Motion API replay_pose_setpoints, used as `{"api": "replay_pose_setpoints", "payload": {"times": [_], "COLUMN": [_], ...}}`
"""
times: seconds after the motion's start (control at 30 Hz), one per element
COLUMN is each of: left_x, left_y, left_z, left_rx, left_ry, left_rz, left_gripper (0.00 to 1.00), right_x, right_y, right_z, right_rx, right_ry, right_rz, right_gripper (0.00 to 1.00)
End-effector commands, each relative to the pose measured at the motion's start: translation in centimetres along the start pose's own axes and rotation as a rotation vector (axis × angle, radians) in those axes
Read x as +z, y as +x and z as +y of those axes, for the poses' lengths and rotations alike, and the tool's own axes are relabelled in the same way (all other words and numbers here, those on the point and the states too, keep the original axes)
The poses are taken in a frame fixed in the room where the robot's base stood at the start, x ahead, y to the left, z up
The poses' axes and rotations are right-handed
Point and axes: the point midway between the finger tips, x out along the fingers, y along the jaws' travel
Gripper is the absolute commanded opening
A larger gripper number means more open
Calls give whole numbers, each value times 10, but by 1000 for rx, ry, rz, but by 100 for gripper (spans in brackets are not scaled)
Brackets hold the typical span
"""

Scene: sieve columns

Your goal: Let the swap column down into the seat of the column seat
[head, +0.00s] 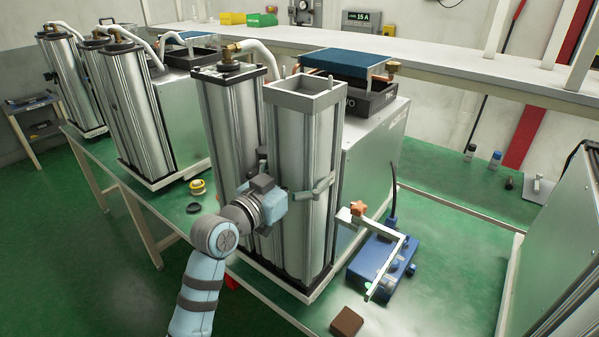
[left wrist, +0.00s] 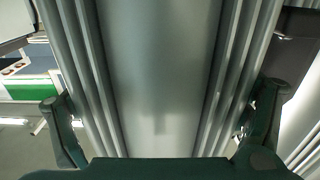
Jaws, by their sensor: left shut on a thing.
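The swap column (head: 300,140) is a tall, ribbed silver column with an open, square grey top frame. It stands upright in the middle of the head view. My left gripper (head: 292,190) is shut on it at about mid-height, one finger showing across its right face. In the left wrist view the column (left wrist: 165,70) fills the middle, with the fingers (left wrist: 162,112) on both sides. Its lower end is near the bench's front edge. I cannot make out the column seat, and cannot tell whether the column's foot is touching anything. My right gripper is not in view.
A similar column with a black cap and brass fitting (head: 228,68) stands close behind, at left. More columns (head: 122,110) stand farther left. A blue device (head: 382,268) with a metal bracket and a brown block (head: 347,321) are at right. A grey machine housing (head: 375,150) stands behind.

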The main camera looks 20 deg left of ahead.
Motion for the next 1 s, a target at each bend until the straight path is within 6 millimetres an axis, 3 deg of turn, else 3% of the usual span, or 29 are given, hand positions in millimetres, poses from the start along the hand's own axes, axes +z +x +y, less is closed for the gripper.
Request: {"api": "replay_pose_setpoints", "payload": {"times": [0.87, 0.9, 1.0], "left_x": [17, 16, 17], "left_y": [0, 0, 0], "left_z": [0, 0, 0], "left_rx": [0, 0, 0], "left_ry": [1, 1, 1], "left_rz": [6, 7, 5], "left_gripper": [30, 96, 100], "right_x": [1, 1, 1], "right_y": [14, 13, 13], "right_z": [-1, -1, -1], "right_rx": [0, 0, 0], "right_ry": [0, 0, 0], "right_rz": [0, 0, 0], "right_gripper": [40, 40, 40]}}
